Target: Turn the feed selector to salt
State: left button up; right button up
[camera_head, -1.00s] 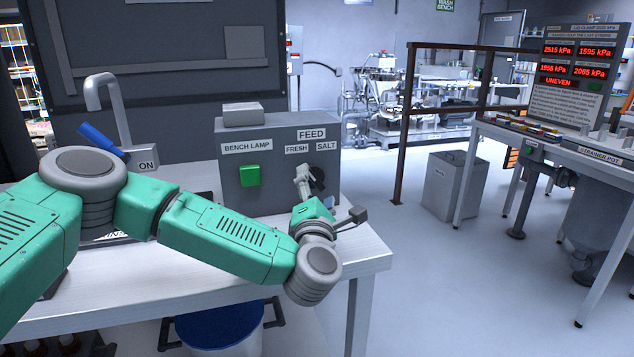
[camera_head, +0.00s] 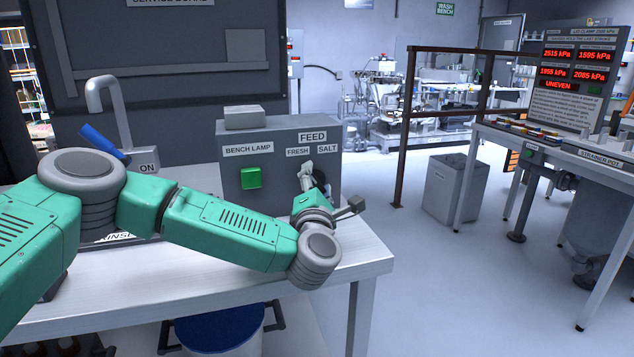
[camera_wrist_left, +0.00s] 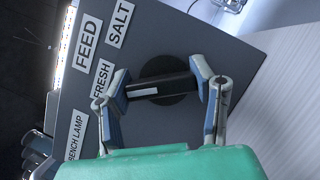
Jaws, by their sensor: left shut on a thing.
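The feed selector (camera_wrist_left: 168,88) is a dark round knob with a black bar handle and a white mark at one end. It sits on the grey panel box (camera_head: 232,165), under the FEED label (camera_head: 312,136), the FRESH label (camera_head: 298,152) and the SALT label (camera_head: 327,149). In the left wrist view, the white-marked end points roughly toward the FRESH label (camera_wrist_left: 103,80); the SALT label (camera_wrist_left: 120,23) is farther up. My left gripper (camera_wrist_left: 160,90) is shut on the bar, one finger at each end. In the head view, my gripper (camera_head: 312,181) partly hides the knob. My right gripper is not in view.
A green BENCH LAMP button (camera_head: 251,178) is left of the selector on the same box. A tap with a blue lever (camera_head: 102,141) and an ON plate stands farther left. The bench's front right corner (camera_head: 375,255) is bare. A grey bin (camera_head: 455,187) stands on the floor.

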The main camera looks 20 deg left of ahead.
pick_arm(q)
jog(key=shift+d+m+h+p, duration=0.1)
jog(key=shift+m+h+p, duration=0.2)
jog(key=shift+m+p, duration=0.45)
jog(key=m+g+p, duration=0.2)
jog(key=m+p, duration=0.3)
jog(key=p, duration=0.1)
jog(key=m+g+h+p, duration=0.1)
jog(key=m+g+p, duration=0.1)
jog(key=m+p, duration=0.2)
jog(key=shift+d+f+m+p, duration=0.2)
jog(key=shift+m+p, duration=0.15)
jog(key=shift+p, duration=0.55)
jog(key=shift+f+m+g+p, duration=0.15)
jog(key=shift+m+g+p, duration=0.15)
jog(key=shift+m+p, duration=0.6)
jog(key=shift+f+p, duration=0.15)
jog(key=shift+p, duration=0.15)
jog(key=shift+s+f+g, duration=0.1)
jog(key=shift+g, duration=0.2)
jog(key=o, duration=1.1)
jog(key=shift+c, duration=0.2)
jog(key=shift+o, duration=0.5)
jog(key=shift+w, duration=0.2)
jog(key=shift+r, duration=0.25)
